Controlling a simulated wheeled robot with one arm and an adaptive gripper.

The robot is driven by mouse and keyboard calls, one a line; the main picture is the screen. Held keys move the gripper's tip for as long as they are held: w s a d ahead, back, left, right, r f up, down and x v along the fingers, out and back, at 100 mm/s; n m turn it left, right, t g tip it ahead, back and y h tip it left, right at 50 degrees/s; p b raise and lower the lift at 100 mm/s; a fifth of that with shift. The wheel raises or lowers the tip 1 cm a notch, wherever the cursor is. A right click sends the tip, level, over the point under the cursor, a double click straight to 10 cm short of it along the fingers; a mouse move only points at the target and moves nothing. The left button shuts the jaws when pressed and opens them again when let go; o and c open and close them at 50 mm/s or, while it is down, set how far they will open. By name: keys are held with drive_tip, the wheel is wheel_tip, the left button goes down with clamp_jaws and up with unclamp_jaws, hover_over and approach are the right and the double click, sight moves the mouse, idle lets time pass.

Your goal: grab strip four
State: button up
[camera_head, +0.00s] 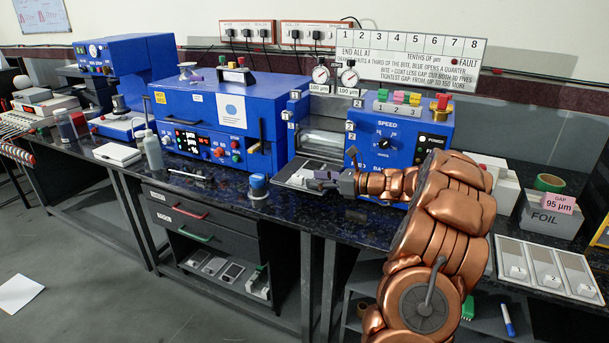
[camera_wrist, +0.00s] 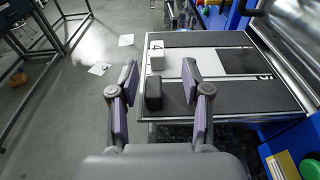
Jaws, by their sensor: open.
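In the wrist view, strips lie side by side on a metal-edged plate (camera_wrist: 291,81). A pale strip (camera_wrist: 190,61) with a dark far part carries a white block (camera_wrist: 157,62) at its left end, beside a mark that looks like a 4. A dark strip (camera_wrist: 235,95) lies nearer, with a black block (camera_wrist: 153,93) at its left end. My gripper (camera_wrist: 159,72) is open, with its fingers to the left and right of the blocks. Nothing is visibly clamped. In the head view my gripper (camera_head: 332,181) is at the plate (camera_head: 296,176) by the blue roller machine.
The blue machine with the speed dial (camera_head: 398,135) stands right behind my gripper. A blue-capped jar (camera_head: 258,187) stands left of the plate. Pale panels (camera_head: 545,265) and a foil box (camera_head: 548,220) are at the right. Open floor lies beyond the bench's front edge.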

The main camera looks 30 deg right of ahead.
sight(303, 177)
drive_tip(key=x, duration=0.5)
drive_tip(key=shift+a+r+p, duration=0.1)
drive_tip(key=shift+a+p, duration=0.15)
drive_tip(key=shift+p, duration=0.1)
drive_tip(key=shift+c, duration=0.4)
clamp_jaws()
